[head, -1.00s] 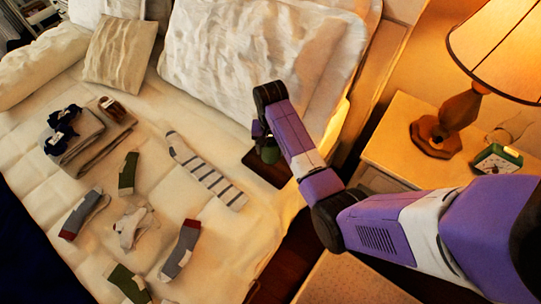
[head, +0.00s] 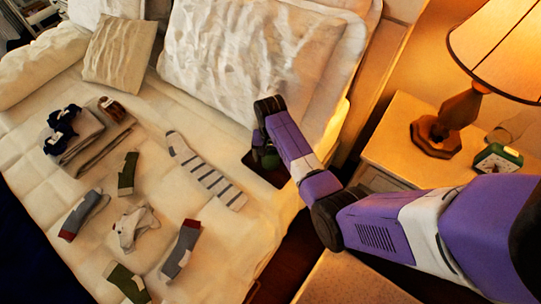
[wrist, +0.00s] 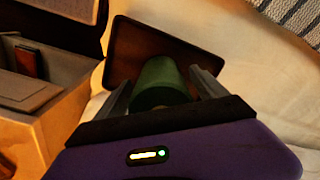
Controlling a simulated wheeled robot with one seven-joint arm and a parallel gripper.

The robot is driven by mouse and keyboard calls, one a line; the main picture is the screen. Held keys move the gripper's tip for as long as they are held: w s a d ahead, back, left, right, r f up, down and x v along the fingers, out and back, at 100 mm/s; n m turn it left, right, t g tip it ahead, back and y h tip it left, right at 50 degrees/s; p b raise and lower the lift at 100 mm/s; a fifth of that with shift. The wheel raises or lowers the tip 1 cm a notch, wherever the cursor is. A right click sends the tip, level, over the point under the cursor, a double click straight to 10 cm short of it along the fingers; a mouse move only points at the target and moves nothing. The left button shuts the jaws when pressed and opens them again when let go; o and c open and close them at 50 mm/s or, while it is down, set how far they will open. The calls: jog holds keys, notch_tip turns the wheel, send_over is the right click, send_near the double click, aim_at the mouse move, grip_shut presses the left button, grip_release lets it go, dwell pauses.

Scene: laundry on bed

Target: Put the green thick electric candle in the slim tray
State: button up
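The green thick candle (wrist: 160,82) is between the two fingers of my gripper (wrist: 163,80) in the wrist view. The fingers lie along its left and right sides and appear shut on it. The dark brown slim tray (wrist: 126,45) lies under and behind the candle on the bed's edge. In the head view the candle (head: 269,159) is partly hidden by my gripper (head: 264,147), low over the tray (head: 262,177). I cannot tell whether the candle's base touches the tray.
A striped sock (head: 207,173) lies left of the tray, with several other socks further left. Folded cloths (head: 100,140) lie beyond them. A large pillow (head: 240,60) is behind. A nightstand (head: 390,140) with a lamp (head: 460,115) and green clock (head: 497,158) stands right.

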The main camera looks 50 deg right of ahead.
notch_tip(320, 180, up, 12)
jog(key=shift+r, duration=0.15)
dwell(0.7)
dwell(0.5)
